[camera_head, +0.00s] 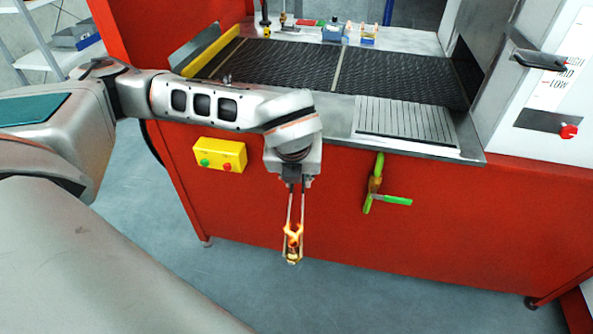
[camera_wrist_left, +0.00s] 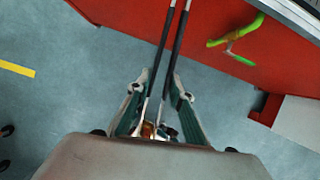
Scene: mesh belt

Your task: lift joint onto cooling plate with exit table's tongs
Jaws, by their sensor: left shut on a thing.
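My left gripper (camera_head: 293,184) points down in front of the red cabinet and is shut on slim metal tongs (camera_head: 289,212). In the wrist view the tongs' two dark rods (camera_wrist_left: 172,50) run up from between the gripper's fingers (camera_wrist_left: 160,98). A glowing orange piece (camera_head: 293,234), possibly the joint, shows at the lower part of the tongs, with a brassy bit (camera_head: 292,257) below it. How it sits between the tips is too small to tell. The grooved cooling plate (camera_head: 405,120) lies bare on the metal table, above and right of the gripper. My right gripper is not in view.
The dark mesh belt (camera_head: 390,78) runs behind the plate. A green-handled item (camera_head: 376,187) is at the red front (camera_head: 440,225), right of the tongs. A yellow button box (camera_head: 219,154) sticks out at left. A white panel (camera_head: 560,85) stands at right.

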